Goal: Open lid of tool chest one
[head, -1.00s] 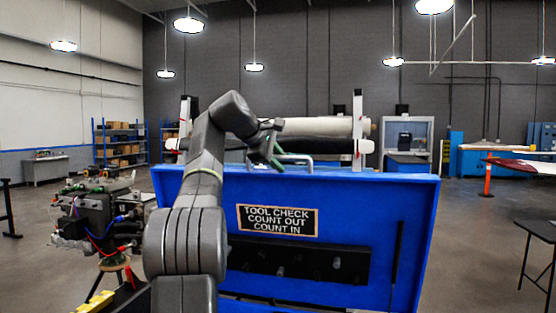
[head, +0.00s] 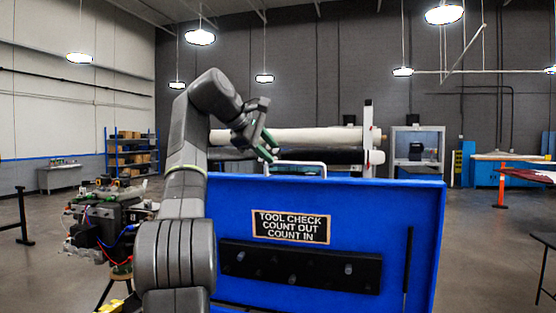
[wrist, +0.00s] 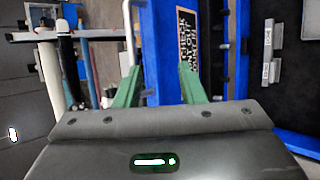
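The blue lid (head: 390,215) of the tool chest stands raised, its inner face toward me in the head view. It bears a black "TOOL CHECK" placard (head: 291,226) and a dark tool strip. A pale bar handle (head: 296,165) shows at its top edge. My gripper (head: 269,145) is above and left of the handle, its green fingers apart and empty. In the wrist view my open fingers (wrist: 158,88) spread toward the blue lid (wrist: 156,50) and handle (wrist: 128,25), with no grip on them visible. The arm covers the lid's left side.
A rack with a white roll (head: 290,137) and a dark roll stands behind the lid. Cluttered machinery (head: 105,220) stands at the left. A dark table (head: 545,240) is at the right edge. Open floor shows right of the lid.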

